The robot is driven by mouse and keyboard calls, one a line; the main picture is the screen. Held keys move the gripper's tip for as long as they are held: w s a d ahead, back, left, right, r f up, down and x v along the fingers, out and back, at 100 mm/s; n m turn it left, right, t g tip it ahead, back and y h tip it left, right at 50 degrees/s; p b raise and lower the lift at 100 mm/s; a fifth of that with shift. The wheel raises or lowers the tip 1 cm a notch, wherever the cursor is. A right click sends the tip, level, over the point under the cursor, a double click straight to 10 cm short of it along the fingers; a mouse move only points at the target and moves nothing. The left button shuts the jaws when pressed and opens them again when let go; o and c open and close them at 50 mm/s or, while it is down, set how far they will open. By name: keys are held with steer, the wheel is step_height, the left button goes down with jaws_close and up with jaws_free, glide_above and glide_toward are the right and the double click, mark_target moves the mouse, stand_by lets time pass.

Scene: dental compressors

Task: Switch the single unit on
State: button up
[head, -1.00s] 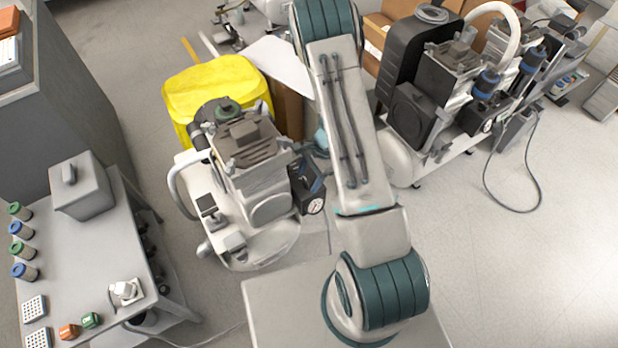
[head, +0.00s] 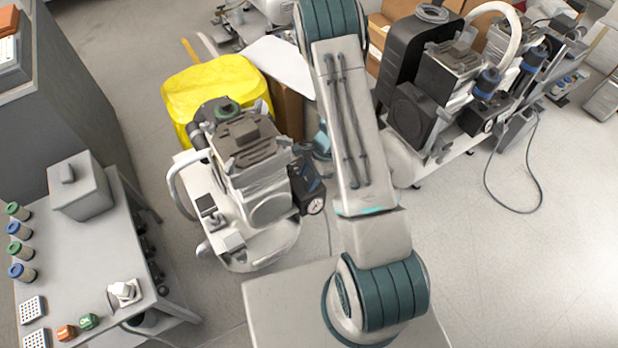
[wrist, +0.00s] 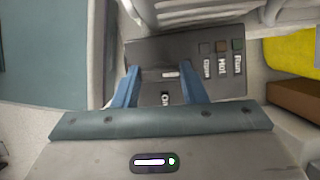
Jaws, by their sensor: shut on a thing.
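The single unit (head: 250,185) is a compressor on a round white tank, left of my arm in the head view. A dark control box (head: 306,186) with a round gauge is on its right side. In the wrist view a dark grey panel (wrist: 200,85) carries an "ON" mark and several small square lamps (wrist: 222,46) with labels; none is clearly lit. My gripper (wrist: 160,72) has its blue fingers at this panel, around a small switch part that is mostly hidden.
A larger compressor set (head: 440,100) with a loose cable is at the right. A grey bench (head: 95,235) with a box and several small canisters is at the left. The floor at the right front is clear.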

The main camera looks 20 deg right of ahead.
steer(key=m+b, duration=0.1)
steer(key=m+t+b, duration=0.1)
steer(key=m+b, duration=0.2)
steer(key=shift+s+f+t, duration=0.1)
steer(key=shift+f+t, duration=0.15)
steer(key=shift+t, duration=0.05)
steer(key=m+t+b, duration=0.1)
steer(key=m+b, duration=0.2)
steer(key=b, duration=0.1)
steer(key=shift+s+m, duration=0.1)
steer(key=shift+m, duration=0.3)
steer(key=m+t+b, duration=0.1)
steer(key=m+b, duration=0.1)
steer(key=m+h+b, duration=0.1)
steer(key=m+b, duration=0.1)
steer(key=shift+a+r+m+t+h, duration=0.1)
steer(key=shift+r+m+t+h, duration=0.1)
steer(key=shift+m+t+h, duration=0.15)
steer(key=shift+s+b, duration=0.1)
steer(key=shift+b, duration=0.2)
steer(key=o, duration=1)
steer(key=shift+r, duration=0.15)
